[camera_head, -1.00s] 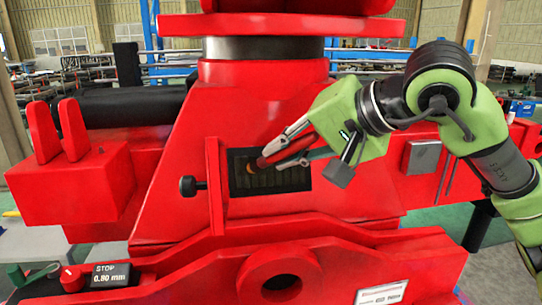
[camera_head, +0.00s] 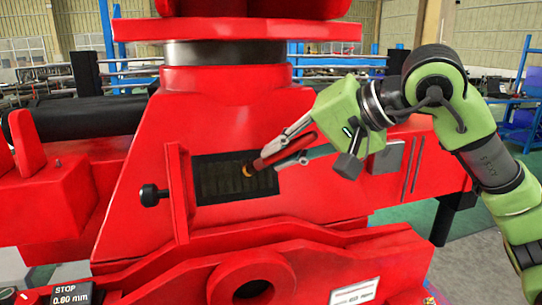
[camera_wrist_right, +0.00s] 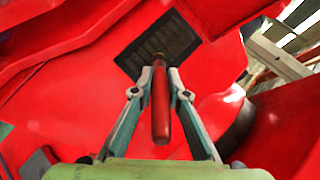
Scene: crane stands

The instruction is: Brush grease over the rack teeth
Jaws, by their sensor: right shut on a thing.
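My right gripper (camera_head: 283,151) is shut on a red-handled brush (camera_head: 285,147), whose tan tip points left and down at the rack. In the right wrist view the red handle (camera_wrist_right: 160,105) lies between the two fingers of my gripper (camera_wrist_right: 159,84). The rack teeth (camera_head: 225,182) show as dark ridges in a rectangular opening in the red machine body. The brush tip is in front of the opening's right half; I cannot tell whether it touches the teeth. The opening also shows in the right wrist view (camera_wrist_right: 158,45). My left gripper is not in view.
An opened red cover (camera_head: 179,193) with a black knob (camera_head: 152,195) stands at the left of the opening. A red ledge with a round hole (camera_head: 254,290) lies below. A display reading STOP 0.80 mm (camera_head: 74,293) is at lower left.

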